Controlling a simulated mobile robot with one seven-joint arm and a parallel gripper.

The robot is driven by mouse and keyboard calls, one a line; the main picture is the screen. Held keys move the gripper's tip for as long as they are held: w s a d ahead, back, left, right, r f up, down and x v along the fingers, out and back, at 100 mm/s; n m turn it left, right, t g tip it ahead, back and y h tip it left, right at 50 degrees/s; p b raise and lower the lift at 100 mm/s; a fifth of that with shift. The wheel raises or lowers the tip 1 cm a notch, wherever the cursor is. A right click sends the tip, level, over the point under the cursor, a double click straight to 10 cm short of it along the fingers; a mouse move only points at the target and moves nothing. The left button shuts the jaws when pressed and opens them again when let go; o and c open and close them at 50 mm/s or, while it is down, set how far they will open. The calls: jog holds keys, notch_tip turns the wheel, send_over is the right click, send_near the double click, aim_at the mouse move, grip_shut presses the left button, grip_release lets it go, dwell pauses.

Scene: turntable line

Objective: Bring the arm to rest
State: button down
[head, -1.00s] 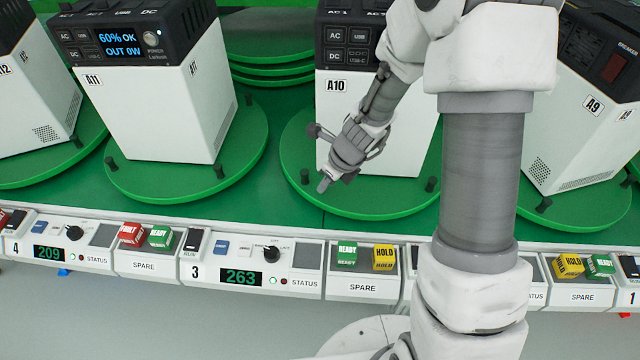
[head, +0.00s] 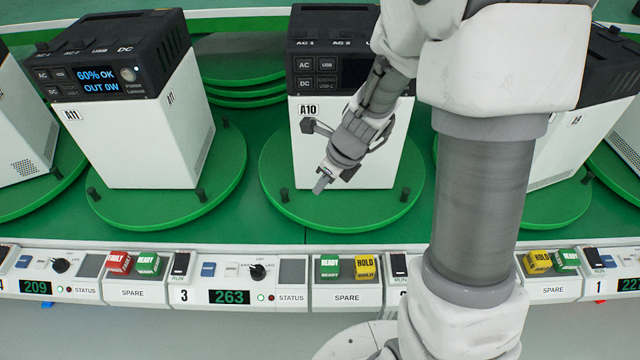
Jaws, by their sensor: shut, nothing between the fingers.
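My gripper (head: 321,184) hangs in front of the white and black power unit A10 (head: 304,150), at the end of my bent arm. Its fingers are small in the view and look closed, with nothing seen between them. It points down and to the left, over the near part of the green turntable disc (head: 330,212) under A10. I cannot tell whether it touches anything. My arm's upright links hide part of the scene right of A10.
Unit A11 (head: 130,140), its screen lit "60% OK OUT 0W", stands on a green disc at left. Unit A9 (head: 562,150) is partly hidden at right. A control rail (head: 235,270) with READY, HOLD and FAULT cubes, switches and displays runs along the front. Grey floor lies before it.

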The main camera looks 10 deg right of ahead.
jog(key=s+r+n+p, duration=0.1)
jog(key=s+r+n, duration=0.5)
jog(key=r+n, duration=0.7)
jog(key=s+d+r+n+t+h+p, duration=0.1)
jog(key=s+d+r+n+t+h, duration=0.1)
jog(key=s+r+n, duration=0.8)
jog(key=s+d+n+h, duration=0.1)
jog(key=s+n, duration=0.1)
jog(key=n, duration=0.2)
jog(key=shift+s+d, duration=0.35)
jog(key=shift+s, duration=0.05)
